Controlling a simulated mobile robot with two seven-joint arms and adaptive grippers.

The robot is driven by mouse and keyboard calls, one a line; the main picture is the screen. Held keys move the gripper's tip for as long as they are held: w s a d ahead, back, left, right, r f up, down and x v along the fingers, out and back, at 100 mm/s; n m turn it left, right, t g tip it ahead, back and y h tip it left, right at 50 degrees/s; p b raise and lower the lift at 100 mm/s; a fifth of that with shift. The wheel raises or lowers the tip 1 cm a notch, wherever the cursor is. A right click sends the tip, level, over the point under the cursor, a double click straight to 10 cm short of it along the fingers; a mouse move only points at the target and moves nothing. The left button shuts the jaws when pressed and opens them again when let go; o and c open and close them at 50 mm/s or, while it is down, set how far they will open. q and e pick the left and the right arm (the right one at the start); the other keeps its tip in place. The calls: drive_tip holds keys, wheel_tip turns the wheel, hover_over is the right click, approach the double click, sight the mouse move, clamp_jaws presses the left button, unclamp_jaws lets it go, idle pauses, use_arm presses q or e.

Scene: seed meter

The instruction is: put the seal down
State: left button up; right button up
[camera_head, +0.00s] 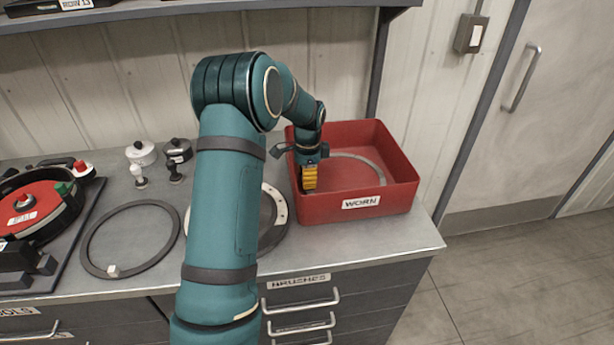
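A grey ring-shaped seal (370,163) shows as an arc inside the red bin (352,222) labelled WORN. Part of it is hidden behind my gripper and the bin's front wall. My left gripper (309,182) points down inside the bin near its left wall, with its yellow fingers close to the ring's left side. The fingers overlap in this view, so I cannot tell whether they are open or shut, or touch the ring. Another dark grey ring (91,239) with a small white tag lies flat on the bench, left of my arm. My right gripper is not in view.
A pale-rimmed disc (279,207) lies partly behind my arm. A round black and red device (22,207) stands at the far left. Small black and white knobbed parts (142,153) stand at the back. A shelf (200,7) runs overhead. The bench edge is close right of the bin.

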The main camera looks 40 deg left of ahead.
use_arm(q)
wheel_tip(320, 180, up, 12)
drive_tip(key=p, duration=0.2)
idle(0.5)
idle(0.6)
